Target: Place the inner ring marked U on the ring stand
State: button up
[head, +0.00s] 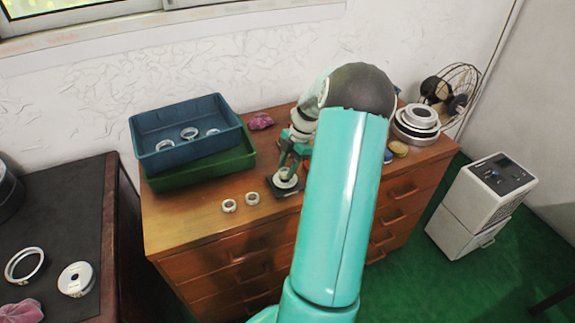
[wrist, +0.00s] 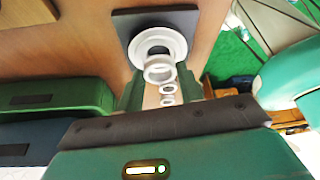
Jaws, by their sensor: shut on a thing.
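The ring stand shows in the head view as a dark square plate (head: 284,191) with a pale round part on it, under my gripper (head: 292,160). In the wrist view its plate (wrist: 128,22) and a wide white flange (wrist: 150,41) are at the top. My gripper (wrist: 160,84) is shut on a small pale inner ring (wrist: 160,75). This ring overlaps the near side of the flange in the picture. I cannot tell whether it touches the stand. No letter U is readable on it.
Two loose rings (head: 229,205) (head: 252,198) lie on the dresser left of the stand. A blue tray (head: 190,112) holding several rings sits in a green tray (head: 205,170). A purple cloth (head: 261,121) lies behind. Stacked large rings (head: 417,122) stand at the right.

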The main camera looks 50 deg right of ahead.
jog(key=shift+f, duration=0.6)
jog(key=shift+f, duration=0.25)
jog(key=o, duration=1.1)
jog(key=v, duration=1.4)
jog(key=shift+a, duration=0.1)
